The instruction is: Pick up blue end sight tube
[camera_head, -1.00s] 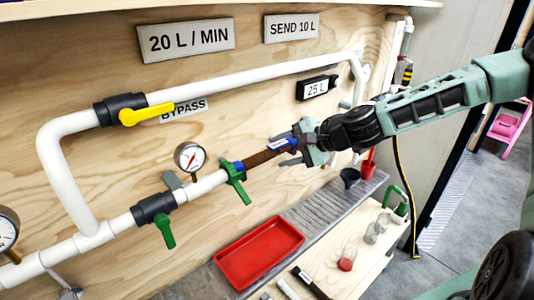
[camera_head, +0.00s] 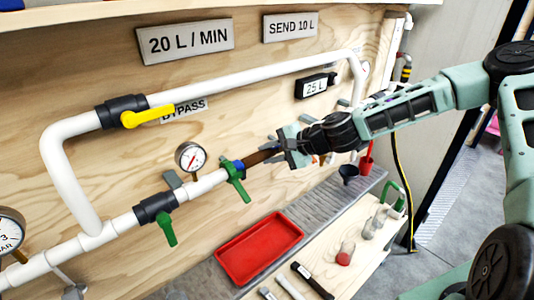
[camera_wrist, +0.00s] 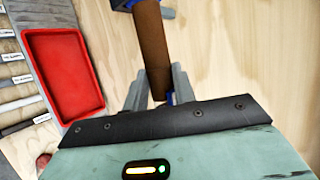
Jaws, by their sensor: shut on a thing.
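The sight tube is a brown cylinder (camera_head: 262,156) with blue ends, in line with the lower white pipe in the head view. Its left end, with a blue collar, meets the green-handled valve (camera_head: 236,178). My gripper (camera_head: 284,148) is shut on the tube near its right end, and the fingers hide most of that blue end. In the wrist view the brown tube (camera_wrist: 152,45) runs up from between my two fingers (camera_wrist: 158,92). A bit of blue shows beside the fingers there. The tube still looks lined up with the pipe.
A red tray (camera_head: 259,240) lies on the grey ledge below. A yellow-handled bypass valve (camera_head: 146,113) and a pressure gauge (camera_head: 191,157) are on the pipes. A bench (camera_head: 345,268) with several small items stands in front. A dark funnel cup (camera_head: 349,174) is at right.

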